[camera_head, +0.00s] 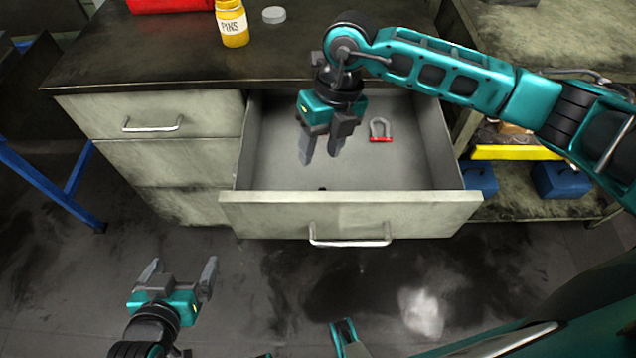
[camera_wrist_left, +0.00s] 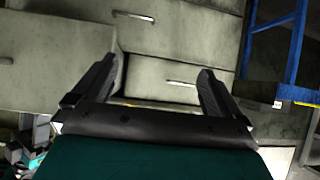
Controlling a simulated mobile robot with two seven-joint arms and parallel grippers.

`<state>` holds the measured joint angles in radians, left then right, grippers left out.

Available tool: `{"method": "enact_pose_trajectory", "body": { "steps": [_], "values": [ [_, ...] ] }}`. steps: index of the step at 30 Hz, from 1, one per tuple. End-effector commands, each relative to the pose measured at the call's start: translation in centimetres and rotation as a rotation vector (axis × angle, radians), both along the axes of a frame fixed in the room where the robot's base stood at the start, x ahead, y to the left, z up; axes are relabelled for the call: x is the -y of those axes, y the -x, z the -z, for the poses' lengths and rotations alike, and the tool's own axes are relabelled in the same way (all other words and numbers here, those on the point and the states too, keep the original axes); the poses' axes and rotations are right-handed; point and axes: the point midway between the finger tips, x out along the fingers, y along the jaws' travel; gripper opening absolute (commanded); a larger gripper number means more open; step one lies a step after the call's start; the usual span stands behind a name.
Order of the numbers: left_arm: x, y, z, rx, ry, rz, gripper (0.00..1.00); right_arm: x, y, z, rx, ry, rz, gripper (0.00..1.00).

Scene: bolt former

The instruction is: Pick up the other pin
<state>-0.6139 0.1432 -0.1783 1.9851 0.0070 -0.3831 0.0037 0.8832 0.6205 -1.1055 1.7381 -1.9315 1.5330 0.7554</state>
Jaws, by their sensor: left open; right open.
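My right gripper (camera_head: 320,154) is open and empty, pointing down over the open drawer (camera_head: 350,213). A grey U-shaped shackle with a red bar (camera_head: 380,130) lies on the drawer floor to the right of its fingers. A tiny dark spot (camera_head: 321,188) shows near the drawer's front wall; I cannot tell whether it is a pin. A yellow jar marked PINS (camera_head: 232,24) stands upright on the countertop; its contents are hidden. My left gripper (camera_head: 180,272) is open and empty, low in front of the cabinet; its fingers also show in the left wrist view (camera_wrist_left: 160,66).
A grey round lid (camera_head: 273,14) lies beside the jar on the dark countertop (camera_head: 150,50). A red box (camera_head: 170,5) is at the back. Closed drawers (camera_head: 150,115) are on the left. Blue bins (camera_head: 560,180) sit on the right shelf. A blue frame (camera_head: 45,180) stands far left.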

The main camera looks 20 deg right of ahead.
Motion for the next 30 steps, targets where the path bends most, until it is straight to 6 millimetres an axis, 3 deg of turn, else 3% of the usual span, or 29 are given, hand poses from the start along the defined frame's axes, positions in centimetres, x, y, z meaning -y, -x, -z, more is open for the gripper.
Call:
{"method": "enact_pose_trajectory", "body": {
  "steps": [1,5,8,18,30],
  "values": [
    [0.1,0.0,2.1,-0.001,0.002,0.001,1.0,1.2,-0.6,2.1,0.016,0.055,0.01,0.49],
    [0.2,0.0,3.1,-0.01,0.004,0.005,1.0,2.3,-1.2,2.8,0.035,0.107,0.022,0.49],
    [0.4,-0.1,3.0,-0.009,0.006,0.008,1.0,2.5,-1.3,3.5,0.039,0.122,0.024,0.49],
    [0.8,-0.2,3.1,-0.006,0.014,0.014,1.0,1.9,-1.1,9.3,0.038,0.121,0.023,0.49],
    [1.0,-0.4,3.0,0.0,0.017,0.019,1.0,1.3,-0.4,12.5,0.037,0.119,0.022,0.49]
  ]
}}
